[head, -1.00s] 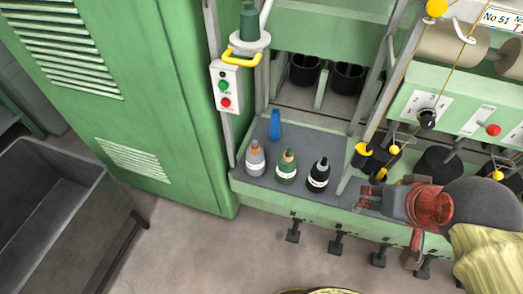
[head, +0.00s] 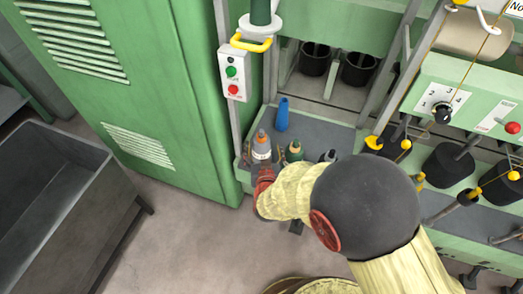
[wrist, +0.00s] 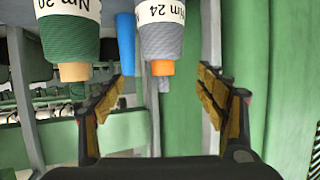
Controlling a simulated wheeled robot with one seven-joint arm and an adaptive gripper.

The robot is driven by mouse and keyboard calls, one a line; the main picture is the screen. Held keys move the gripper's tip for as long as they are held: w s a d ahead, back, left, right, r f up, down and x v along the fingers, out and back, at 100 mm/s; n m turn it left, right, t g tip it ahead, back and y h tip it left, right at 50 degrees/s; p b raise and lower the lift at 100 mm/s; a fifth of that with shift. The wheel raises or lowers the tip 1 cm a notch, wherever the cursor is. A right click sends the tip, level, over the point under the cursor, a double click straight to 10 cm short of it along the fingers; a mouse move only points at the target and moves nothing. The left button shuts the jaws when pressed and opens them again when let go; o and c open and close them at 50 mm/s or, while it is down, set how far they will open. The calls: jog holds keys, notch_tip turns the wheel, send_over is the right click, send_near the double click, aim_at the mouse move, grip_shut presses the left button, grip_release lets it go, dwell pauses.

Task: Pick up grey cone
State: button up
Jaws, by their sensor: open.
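The grey cone (head: 261,152), with an orange tip and white label, stands upright at the left of the grey shelf. In the wrist view the picture is inverted, and the grey cone (wrist: 162,43) hangs tip-down between the lines of the fingers, marked "Nm 24". My gripper (head: 259,163) is at the grey cone in the head view, its fingers partly hidden by my arm. In the wrist view my gripper (wrist: 160,88) is open, one finger on each side of the cone's tip, with no contact visible.
The green cone (head: 294,151) stands close right of the grey one, also in the wrist view (wrist: 72,38). A blue cone (head: 282,115) stands behind. The black cone (head: 328,156) is mostly hidden by my arm. A green cabinet and a post rise at the left.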

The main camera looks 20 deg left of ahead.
aim_at(262, 142)
jog(key=x, duration=0.1)
jog(key=b+x, duration=0.1)
jog(key=shift+w+f, duration=0.15)
jog(key=shift+f, duration=0.15)
jog(key=x, duration=0.1)
jog(key=b+x, duration=0.2)
jog(key=x, duration=0.1)
jog(key=shift+a+f, duration=0.2)
jog(key=shift+a, duration=0.1)
jog(key=shift+w+a, duration=0.15)
jog(key=shift+w, duration=0.35)
jog(key=shift+c, duration=1.4)
jog(key=shift+s+f, duration=0.1)
jog(key=c, duration=1.5)
grip_shut()
